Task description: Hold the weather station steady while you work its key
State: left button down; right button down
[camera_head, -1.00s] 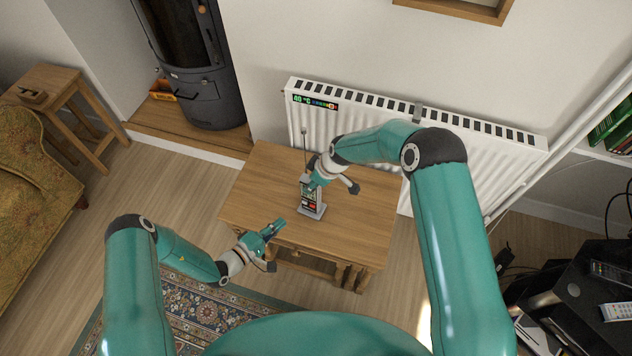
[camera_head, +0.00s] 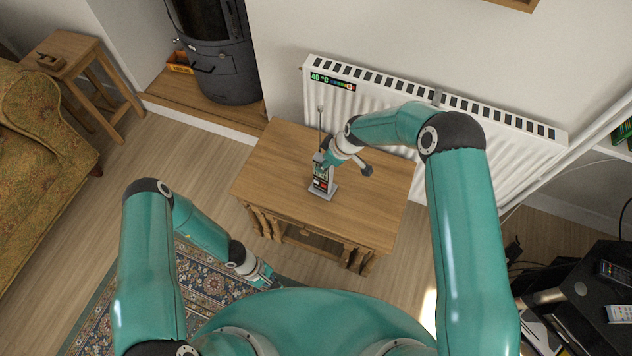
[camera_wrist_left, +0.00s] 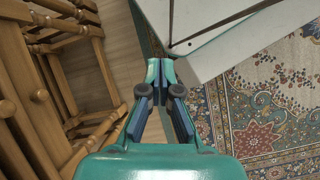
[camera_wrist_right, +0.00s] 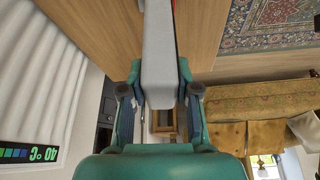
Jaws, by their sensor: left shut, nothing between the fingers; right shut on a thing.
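The weather station (camera_head: 323,186) is a small grey upright unit with a dark panel, coloured keys and a thin aerial. It stands near the middle of the wooden table. My right gripper (camera_head: 326,160) is shut on its upper part and hides some of it. In the right wrist view the station's pale grey body (camera_wrist_right: 158,55) lies between the fingers (camera_wrist_right: 160,80). My left gripper (camera_head: 268,278) is low over the rug, in front of the table and apart from the station. In the left wrist view its empty fingertips (camera_wrist_left: 160,70) are together.
The wooden table (camera_head: 375,210) has free room around the station. A white radiator (camera_head: 400,120) with a temperature strip (camera_head: 333,82) is behind it. A stove (camera_head: 228,70) stands at the back left, a sofa (camera_head: 40,150) at the left, and a black stand (camera_head: 575,300) at the right.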

aim_at(316, 181)
pick_arm(q)
jog(key=a+f+m+y, duration=0.1)
jog(key=a+y, duration=0.3)
jog(key=a, duration=0.1)
jog(key=w+a+r+m+t+y, duration=0.2)
jog(key=w+t, duration=0.1)
jog(key=w, duration=0.3)
jog(key=w+a+r+m+t+y, duration=0.1)
jog(key=w+r+t+y, duration=0.1)
jog(key=w+r+t, duration=0.3)
jog(key=w+d+r+m+t+h, duration=0.2)
jog(key=w+d+r, duration=0.1)
jog(key=d, duration=0.3)
jog(key=w+d+r+m+t+h, duration=0.1)
jog(key=w+d+r+m+h, duration=0.1)
jog(key=d, duration=0.5)
jog(key=w+r, duration=0.1)
jog(key=w, duration=0.1)
jog(key=shift+w+d+r+m+t, duration=0.2)
jog(key=shift+w+d+m+t, duration=0.1)
jog(key=shift+w+t, duration=0.1)
jog(key=shift+w, duration=0.1)
jog(key=shift+w+d, duration=0.6)
jog(key=shift+w, duration=0.7)
jog(key=shift+w+d, duration=0.65)
jog(key=shift+w, duration=0.6)
jog(key=shift+w+d, duration=0.6)
jog(key=shift+w, duration=0.7)
